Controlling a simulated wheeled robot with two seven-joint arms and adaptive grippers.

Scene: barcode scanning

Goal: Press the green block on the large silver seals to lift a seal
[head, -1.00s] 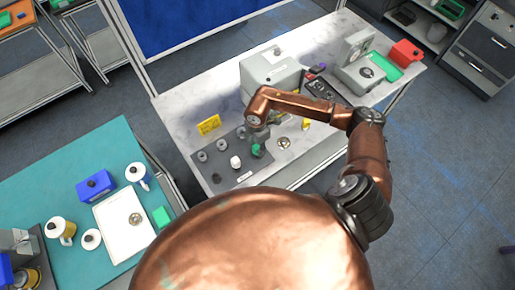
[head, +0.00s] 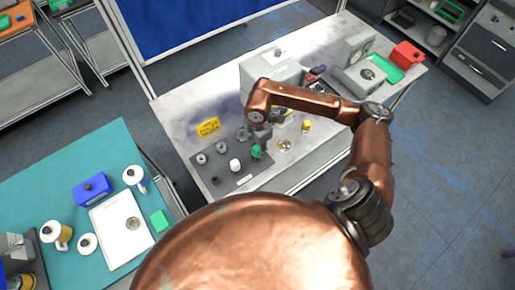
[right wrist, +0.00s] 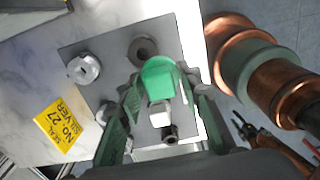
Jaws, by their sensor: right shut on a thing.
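My right gripper (head: 258,143) is shut on the green block (head: 257,152) over the dark grey mat (head: 218,178). In the right wrist view the green block (right wrist: 158,74) sits between the two fingers (right wrist: 165,105). Silver seals (head: 202,159) and (head: 220,147) stand on the mat to the left of the gripper. The wrist view shows a silver seal (right wrist: 84,68), another partly hidden by a finger, and a darker ring-shaped piece (right wrist: 143,50) just beyond the block. Whether the block touches a seal is hidden.
A white piece (head: 235,165) and a small dark piece (head: 215,180) stand on the mat. A yellow sign (right wrist: 58,124) reads "SEAL NO 27 SILVER". A grey box (head: 270,72) stands behind. A brass-coloured round piece (head: 285,146) lies right of the mat.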

